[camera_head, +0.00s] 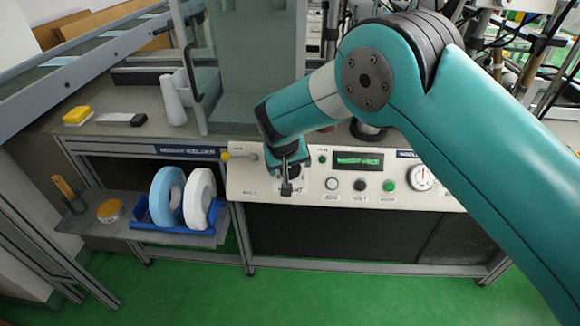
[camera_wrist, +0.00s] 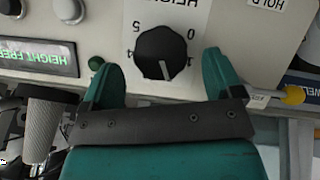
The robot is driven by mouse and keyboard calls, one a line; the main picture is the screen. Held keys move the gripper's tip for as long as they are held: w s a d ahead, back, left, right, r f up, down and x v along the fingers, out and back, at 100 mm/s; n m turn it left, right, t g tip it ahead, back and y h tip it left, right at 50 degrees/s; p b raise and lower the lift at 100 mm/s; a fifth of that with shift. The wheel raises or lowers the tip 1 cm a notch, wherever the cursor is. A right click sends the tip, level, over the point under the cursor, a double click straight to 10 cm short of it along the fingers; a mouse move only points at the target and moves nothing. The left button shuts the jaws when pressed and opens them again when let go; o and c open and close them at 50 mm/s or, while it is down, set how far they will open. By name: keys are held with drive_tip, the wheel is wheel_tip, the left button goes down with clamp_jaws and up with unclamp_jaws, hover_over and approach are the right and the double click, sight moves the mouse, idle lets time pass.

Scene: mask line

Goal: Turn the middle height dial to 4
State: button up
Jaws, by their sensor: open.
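The height dial (camera_wrist: 162,52) is a round black knob on the pale control panel, seen upside down in the wrist view. A 4 and a 5 show at its left, and a 0 and what looks like a 1 at its right. Its white mark points down and slightly right in the picture, away from the 4; the numbers there are hidden. My gripper (camera_wrist: 158,68) is open, with one teal finger on each side of the dial's lower part. I cannot tell whether they touch it. In the head view my gripper (camera_head: 288,180) covers most of the dial.
The panel (camera_head: 240,180) also carries a green-lit display (camera_head: 358,161), several round buttons and a white gauge (camera_head: 422,177). A yellow-tipped lever (camera_head: 226,155) sticks out at its left end. Blue and white rolls (camera_head: 167,197) stand on a lower shelf at the left.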

sight(291, 168)
drive_tip(key=shift+x, duration=1.65)
drive_tip(key=c, duration=0.9)
